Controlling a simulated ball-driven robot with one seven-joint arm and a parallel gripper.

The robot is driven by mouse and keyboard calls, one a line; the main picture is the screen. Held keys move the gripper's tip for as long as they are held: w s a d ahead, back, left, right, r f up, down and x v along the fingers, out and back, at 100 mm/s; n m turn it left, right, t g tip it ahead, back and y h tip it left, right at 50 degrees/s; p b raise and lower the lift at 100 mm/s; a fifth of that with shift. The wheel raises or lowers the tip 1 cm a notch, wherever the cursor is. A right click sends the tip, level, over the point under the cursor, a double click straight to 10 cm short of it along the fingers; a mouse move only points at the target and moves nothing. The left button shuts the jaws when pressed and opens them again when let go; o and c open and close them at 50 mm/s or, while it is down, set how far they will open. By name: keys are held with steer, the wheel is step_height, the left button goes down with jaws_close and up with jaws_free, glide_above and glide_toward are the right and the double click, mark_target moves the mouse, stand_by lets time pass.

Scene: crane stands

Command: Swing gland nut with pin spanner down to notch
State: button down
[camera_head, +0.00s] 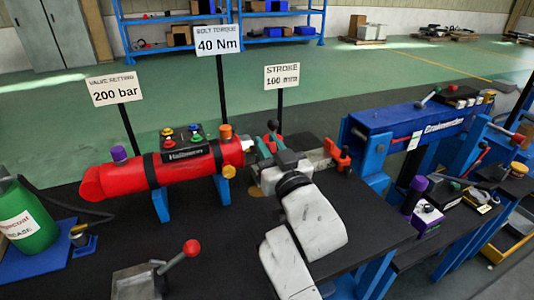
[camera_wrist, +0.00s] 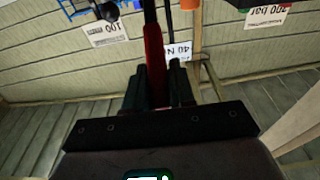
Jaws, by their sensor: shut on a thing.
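The red cylinder (camera_head: 180,172) rests on blue supports left of centre in the head view. Its right end is close to my gripper (camera_head: 271,145). The gland nut and its notch cannot be made out clearly there. In the wrist view my gripper (camera_wrist: 157,80) has its dark fingers closed on a red handle (camera_wrist: 154,55), which I take for the pin spanner. The handle stands out beyond the fingers, with a dark bar above it. In the head view my wrist and arm hide most of the spanner and what it touches.
A red-knobbed lever (camera_head: 192,248) stands in front. A green bottle (camera_head: 27,215) is at the left. Sign posts, including the stroke sign (camera_head: 282,76), stand behind. A blue beam (camera_head: 420,118) and a purple-capped item (camera_head: 414,194) are at the right.

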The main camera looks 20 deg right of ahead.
steer(key=f+b, duration=0.1)
steer(key=b, duration=0.2)
steer(key=s+f+t+b, duration=0.1)
steer(key=b, duration=0.2)
steer(key=f+t+b, duration=0.1)
steer(key=b, duration=0.2)
steer(key=shift+s+f+b, duration=0.35)
steer(key=shift+s, duration=0.05)
steer(key=c, duration=1)
jaws_free()
steer(key=shift+r+t, duration=0.1)
steer(key=shift+t, duration=0.2)
steer(key=shift+c, duration=0.2)
steer(key=shift+s, duration=0.1)
steer(key=b+v, duration=0.1)
steer(key=v, duration=0.9)
steer(key=shift+s, duration=0.35)
